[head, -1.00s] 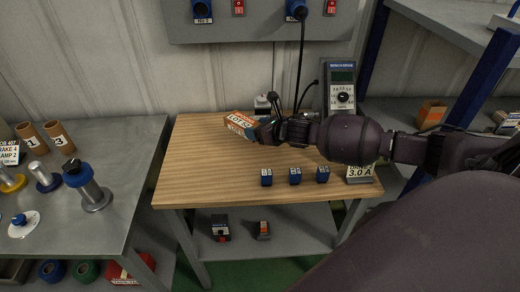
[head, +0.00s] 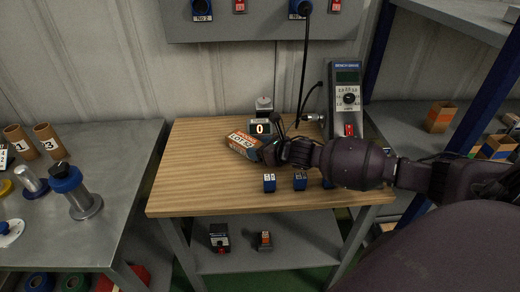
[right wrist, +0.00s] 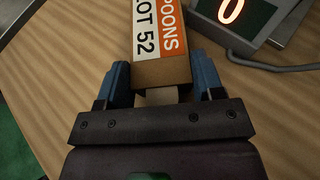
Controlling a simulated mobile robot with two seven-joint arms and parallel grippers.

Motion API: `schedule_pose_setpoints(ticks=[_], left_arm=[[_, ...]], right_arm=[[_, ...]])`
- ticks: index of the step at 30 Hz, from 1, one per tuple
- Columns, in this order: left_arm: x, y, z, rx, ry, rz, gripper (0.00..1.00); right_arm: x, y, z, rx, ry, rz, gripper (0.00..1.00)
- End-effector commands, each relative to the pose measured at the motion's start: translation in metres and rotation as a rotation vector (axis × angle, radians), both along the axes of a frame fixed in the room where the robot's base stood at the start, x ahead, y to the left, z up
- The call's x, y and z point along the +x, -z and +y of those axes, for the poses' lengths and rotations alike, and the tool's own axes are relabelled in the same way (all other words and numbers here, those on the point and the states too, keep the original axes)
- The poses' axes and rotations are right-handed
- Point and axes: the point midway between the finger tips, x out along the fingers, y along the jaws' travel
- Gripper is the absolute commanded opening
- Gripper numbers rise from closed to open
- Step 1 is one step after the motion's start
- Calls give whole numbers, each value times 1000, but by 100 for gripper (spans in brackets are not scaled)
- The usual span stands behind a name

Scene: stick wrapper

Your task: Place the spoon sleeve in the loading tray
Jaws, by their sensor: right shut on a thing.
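The spoon sleeve is an orange and white box (head: 243,143) marked SPOONS and LOT 52. It also shows in the right wrist view (right wrist: 160,40), pointing away from me. My right gripper (head: 266,152) is shut on its near end, with one blue finger on each side. The sleeve is over the wooden bench top, close to it; I cannot tell if it touches. I cannot pick out a loading tray for certain. My left gripper is not in view.
A counter display reading 0 (head: 261,128) stands just behind the sleeve; it is close on the right in the wrist view (right wrist: 240,15). The bench's left part is clear.

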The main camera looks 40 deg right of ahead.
Motion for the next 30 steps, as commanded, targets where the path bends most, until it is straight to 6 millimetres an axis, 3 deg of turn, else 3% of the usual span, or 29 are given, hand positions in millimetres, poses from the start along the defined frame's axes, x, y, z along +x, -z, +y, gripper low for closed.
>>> schedule_pose_setpoints(ticks=[5,6,11,21,30], left_arm=[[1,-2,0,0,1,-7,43],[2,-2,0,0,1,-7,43],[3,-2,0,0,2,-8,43],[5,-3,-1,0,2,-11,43],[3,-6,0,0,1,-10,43]], right_arm=[[0,1,0,0,0,0,38],[0,2,0,0,0,0,63],[0,1,0,0,0,-1,87],[0,-2,0,0,0,-2,87],[-38,-18,-10,-3,-1,-1,87]])
